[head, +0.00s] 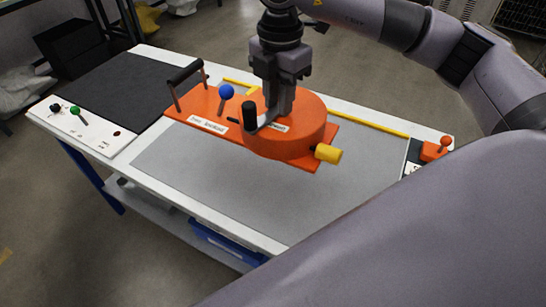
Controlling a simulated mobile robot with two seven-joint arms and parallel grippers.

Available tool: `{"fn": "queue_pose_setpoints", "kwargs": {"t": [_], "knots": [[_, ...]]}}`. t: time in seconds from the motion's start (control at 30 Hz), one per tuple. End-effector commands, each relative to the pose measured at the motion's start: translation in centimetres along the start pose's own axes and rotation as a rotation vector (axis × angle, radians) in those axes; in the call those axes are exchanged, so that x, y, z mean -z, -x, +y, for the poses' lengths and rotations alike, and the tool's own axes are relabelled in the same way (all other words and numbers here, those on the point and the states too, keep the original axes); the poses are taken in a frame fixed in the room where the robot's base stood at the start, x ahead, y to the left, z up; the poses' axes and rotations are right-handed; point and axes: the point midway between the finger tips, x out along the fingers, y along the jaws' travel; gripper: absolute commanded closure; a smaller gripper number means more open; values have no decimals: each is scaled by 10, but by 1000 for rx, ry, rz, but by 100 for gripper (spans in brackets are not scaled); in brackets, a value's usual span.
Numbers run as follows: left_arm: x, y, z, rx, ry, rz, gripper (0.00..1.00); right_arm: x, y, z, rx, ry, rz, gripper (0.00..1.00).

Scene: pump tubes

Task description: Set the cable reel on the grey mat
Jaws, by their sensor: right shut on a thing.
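An orange unit with a round drum (300,132) is the only reel-like thing in view. It has a flat orange base, a black bar handle, a blue ball knob, a grey crank with a black knob and a yellow stub. Its base overlaps the large grey mat (200,172) in this view and reaches the dark mat on the left; I cannot tell whether it touches them. My right gripper (278,112) points down over the drum and is shut on a part near the grey crank. The fingers hide the exact grip. My left gripper is not in view.
A white panel with small levers (95,128) and a dark mat (110,80) lie at the table's left end. A yellow bar (370,124) runs along the back. A small orange lever unit (435,151) is at the right end. The front of the grey mat is clear.

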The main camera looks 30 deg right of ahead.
Motion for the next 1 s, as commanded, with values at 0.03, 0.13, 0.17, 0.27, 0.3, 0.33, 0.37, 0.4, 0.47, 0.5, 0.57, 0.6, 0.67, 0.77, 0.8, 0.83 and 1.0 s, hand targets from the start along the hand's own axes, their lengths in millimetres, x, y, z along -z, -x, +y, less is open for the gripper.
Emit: {"fn": "queue_pose_setpoints", "kwargs": {"t": [0.03,0.13,0.17,0.27,0.3,0.33,0.37,0.4,0.47,0.5,0.57,0.6,0.67,0.77,0.8,0.83,1.0], "knots": [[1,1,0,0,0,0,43,0,-11,-1,2,1,0,100],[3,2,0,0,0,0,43,0,-36,-1,2,1,1,100],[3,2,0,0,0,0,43,0,-43,-1,2,1,0,100],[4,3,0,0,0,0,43,0,-67,-1,2,3,0,100],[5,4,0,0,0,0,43,0,-77,-1,2,2,1,100],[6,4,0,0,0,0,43,0,-84,-1,1,2,0,100],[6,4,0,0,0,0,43,0,-91,-1,1,2,0,100],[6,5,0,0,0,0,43,0,-99,-1,0,2,1,100],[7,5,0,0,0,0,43,0,-110,0,-1,2,1,100],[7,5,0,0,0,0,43,0,-117,0,-1,3,1,100],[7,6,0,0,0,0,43,0,-124,0,-2,2,0,100],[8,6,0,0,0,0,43,0,-128,0,-3,2,0,100],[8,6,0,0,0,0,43,0,-131,1,-5,2,1,100],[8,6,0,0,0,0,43,0,-138,0,-2,3,1,100],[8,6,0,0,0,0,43,0,-144,0,-1,3,1,100],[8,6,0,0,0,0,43,0,-148,0,-1,3,0,100],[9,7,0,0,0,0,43,0,-170,0,-2,3,1,100]]}}
